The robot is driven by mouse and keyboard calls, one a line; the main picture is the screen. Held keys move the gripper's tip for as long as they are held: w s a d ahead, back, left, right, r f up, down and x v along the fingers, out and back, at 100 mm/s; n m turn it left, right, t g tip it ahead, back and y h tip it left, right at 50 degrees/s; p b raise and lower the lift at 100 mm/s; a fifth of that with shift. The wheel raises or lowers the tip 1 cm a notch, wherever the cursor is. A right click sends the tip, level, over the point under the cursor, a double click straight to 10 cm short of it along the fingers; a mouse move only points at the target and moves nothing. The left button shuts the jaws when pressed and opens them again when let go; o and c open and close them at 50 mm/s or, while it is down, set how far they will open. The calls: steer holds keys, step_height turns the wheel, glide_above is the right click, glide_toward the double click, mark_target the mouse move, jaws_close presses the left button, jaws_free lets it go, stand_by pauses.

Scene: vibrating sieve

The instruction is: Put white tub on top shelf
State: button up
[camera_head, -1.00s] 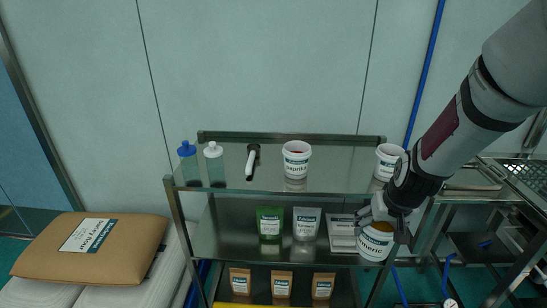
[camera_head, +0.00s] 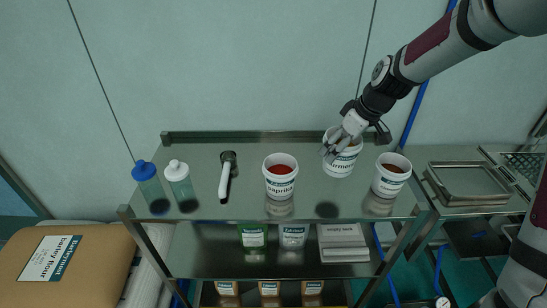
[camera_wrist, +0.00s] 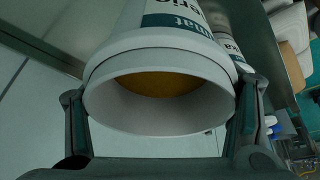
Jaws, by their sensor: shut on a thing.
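My gripper (camera_head: 346,138) is shut on a white tub (camera_head: 342,163), gripping it around the rim. The tub has a label ending in "meric" and yellow-orange contents, which show through its open top in the wrist view (camera_wrist: 160,84). It is held roughly upright above the glossy top shelf (camera_head: 240,207) of the metal rack. A dark round patch lies on the shelf below it, apart from its base. The held tub is between a white paprika tub (camera_head: 280,183) on the left and another white tub (camera_head: 390,180) on the right.
A blue-capped bottle (camera_head: 148,184), a white-capped bottle (camera_head: 179,183) and a white-handled tool (camera_head: 225,180) stand or lie at the left of the top shelf. Pouches and a white box (camera_head: 343,240) are on the shelf below. A back rail (camera_head: 250,137) edges the shelf.

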mark_target(354, 147)
steer(key=shift+w, duration=0.25)
steer(key=shift+w+f+p, duration=0.15)
steer(key=shift+f+p, duration=0.45)
steer(key=shift+f, duration=4.2)
steer(key=o, duration=1.9)
steer(key=shift+f, duration=0.1)
steer(key=shift+c, duration=0.2)
steer(key=v, duration=1.2)
steer(key=s+a+r+m+h, duration=0.2)
steer(key=s+r+m+h, duration=0.15)
steer(key=s+r, duration=1)
steer(key=s+r+m+t, duration=0.1)
steer(key=s+r+m, duration=0.1)
steer(key=s, duration=0.6)
steer(key=s+r+m+t, duration=0.1)
steer(key=s+r+m, duration=0.1)
steer(key=s, duration=0.6)
steer(key=shift+r+m, duration=0.15)
steer(key=shift+m, duration=0.5)
